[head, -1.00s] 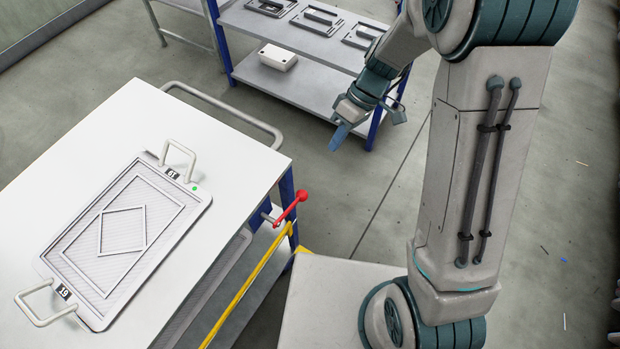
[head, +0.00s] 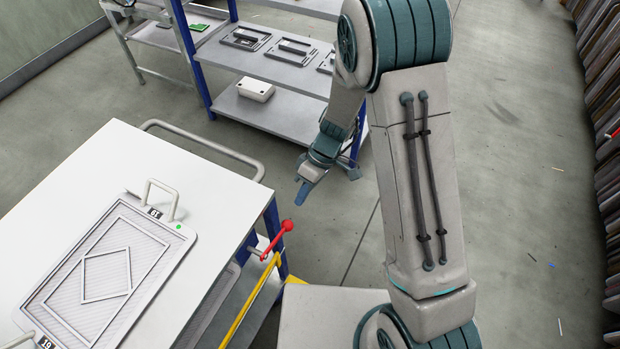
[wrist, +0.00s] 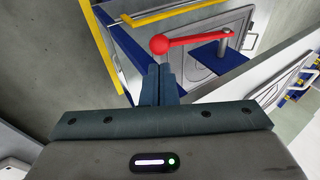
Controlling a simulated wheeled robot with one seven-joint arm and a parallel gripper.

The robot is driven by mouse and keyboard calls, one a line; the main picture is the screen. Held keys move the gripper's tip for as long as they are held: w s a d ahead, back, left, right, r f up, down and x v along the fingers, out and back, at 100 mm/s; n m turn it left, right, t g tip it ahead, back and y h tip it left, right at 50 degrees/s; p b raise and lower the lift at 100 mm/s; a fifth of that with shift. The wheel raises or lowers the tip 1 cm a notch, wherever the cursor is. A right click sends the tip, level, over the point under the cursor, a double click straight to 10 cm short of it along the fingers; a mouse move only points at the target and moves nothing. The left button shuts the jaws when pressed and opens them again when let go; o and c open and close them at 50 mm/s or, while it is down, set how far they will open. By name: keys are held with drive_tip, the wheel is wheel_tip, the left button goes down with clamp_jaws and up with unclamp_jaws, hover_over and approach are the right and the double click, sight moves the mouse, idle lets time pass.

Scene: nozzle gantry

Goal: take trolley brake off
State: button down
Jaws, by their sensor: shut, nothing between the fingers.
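The trolley (head: 110,165) stands at the left with a white top and blue legs. Its red brake lever (head: 277,240), with a round red knob, sticks out at the trolley's right corner, beside a yellow bar. My gripper (head: 302,192) is shut and empty, in the air a little above and beyond the red knob in the head view. In the wrist view the red lever (wrist: 192,40) lies just past my fingertips (wrist: 159,68), its knob near them and its arm running right to a grey pivot post. The fingers look apart from the knob.
A framed tray (head: 105,265) with two handles lies on the trolley top. The yellow bar (head: 250,303) runs along the trolley's side. A grey shelf rack (head: 270,105) with a white box and dark trays stands behind. Open floor lies at the right.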

sight(289, 221)
drive_tip(key=x, duration=0.6)
drive_tip(key=shift+s+f, duration=0.1)
drive_tip(key=shift+f, duration=0.05)
